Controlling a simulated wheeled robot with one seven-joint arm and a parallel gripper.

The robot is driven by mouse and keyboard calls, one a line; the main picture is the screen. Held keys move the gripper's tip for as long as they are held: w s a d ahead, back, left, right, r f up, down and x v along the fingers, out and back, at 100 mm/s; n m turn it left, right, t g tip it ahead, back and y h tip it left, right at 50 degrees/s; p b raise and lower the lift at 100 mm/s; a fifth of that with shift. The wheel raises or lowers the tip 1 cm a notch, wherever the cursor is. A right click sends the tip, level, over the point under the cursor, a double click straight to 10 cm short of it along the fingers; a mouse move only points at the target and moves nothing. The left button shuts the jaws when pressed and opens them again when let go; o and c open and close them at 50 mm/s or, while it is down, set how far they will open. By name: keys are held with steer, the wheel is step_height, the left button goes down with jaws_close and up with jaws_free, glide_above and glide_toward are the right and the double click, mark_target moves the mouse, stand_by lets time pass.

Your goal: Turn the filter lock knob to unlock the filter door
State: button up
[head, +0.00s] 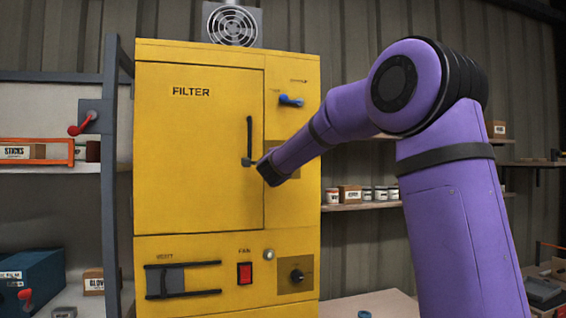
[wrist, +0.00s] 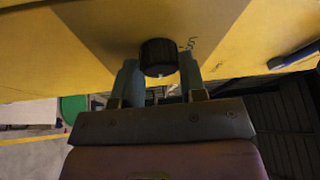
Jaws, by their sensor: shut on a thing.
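The yellow cabinet's filter door (head: 190,150), marked FILTER, looks closed, with a dark vertical handle (head: 249,140) near its right edge. My gripper (head: 268,170) reaches in from the right, just right of the handle's lower end. In the wrist view, my gripper (wrist: 159,66) has its two fingers on either side of a round black knob (wrist: 159,55) and is shut on it. The knob sits on a brownish plate (wrist: 190,22) with small lettering, partly legible. In the head view the knob is hidden behind my gripper.
A blue lever (head: 290,100) is above my gripper and also shows in the wrist view (wrist: 293,56). A red switch (head: 245,273) and another black knob (head: 297,276) are low on the cabinet. A shelf rack (head: 110,180) stands close at left.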

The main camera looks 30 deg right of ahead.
steer(key=o, duration=0.9)
steer(key=v, duration=1)
steer(key=shift+s+a+f, duration=0.1)
steer(key=shift+s+a, duration=0.15)
steer(key=shift+a, duration=0.05)
